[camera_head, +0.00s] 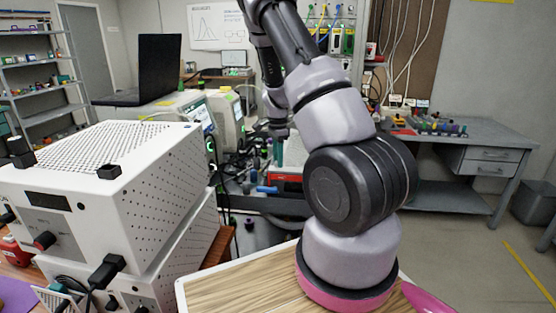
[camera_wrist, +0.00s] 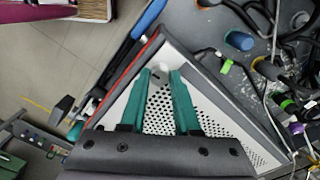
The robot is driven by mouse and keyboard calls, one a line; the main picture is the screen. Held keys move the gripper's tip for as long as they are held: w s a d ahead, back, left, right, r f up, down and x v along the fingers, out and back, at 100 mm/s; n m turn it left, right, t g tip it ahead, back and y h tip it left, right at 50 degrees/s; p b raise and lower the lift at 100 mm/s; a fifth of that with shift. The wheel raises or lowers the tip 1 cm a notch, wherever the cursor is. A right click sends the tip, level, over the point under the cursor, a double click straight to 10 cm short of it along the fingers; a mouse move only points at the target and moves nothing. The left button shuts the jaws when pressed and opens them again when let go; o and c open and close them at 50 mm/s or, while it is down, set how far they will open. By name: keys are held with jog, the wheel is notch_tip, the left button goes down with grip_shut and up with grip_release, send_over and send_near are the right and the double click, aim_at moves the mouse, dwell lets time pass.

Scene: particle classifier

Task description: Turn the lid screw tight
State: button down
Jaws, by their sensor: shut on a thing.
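My gripper (camera_wrist: 162,76) shows in the wrist view with two teal fingers pointing at a white perforated lid panel (camera_wrist: 215,122). The fingertips close on the lid screw (camera_wrist: 157,73), a small pale thing near the panel's corner. The fingers hide most of it, and I cannot tell how far it is screwed in. The panel belongs to a case with a red-edged dark side. In the head view my gripper (camera_head: 278,158) points down beyond my arm, over a red and white device (camera_head: 287,183) whose top is mostly hidden.
A white perforated instrument box (camera_head: 110,175) stands at the left, with a black laptop (camera_head: 145,70) behind it. Cables and coloured caps, such as a blue one (camera_wrist: 240,40), lie beside the case in the wrist view. A grey workbench (camera_head: 470,145) stands at the right, with open floor before it.

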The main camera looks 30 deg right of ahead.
jog(key=c, duration=0.6)
grip_release()
notch_tip(320, 180, up, 11)
jog(key=shift+w+f, duration=0.1)
jog(key=shift+w, duration=0.05)
dwell(0.4)
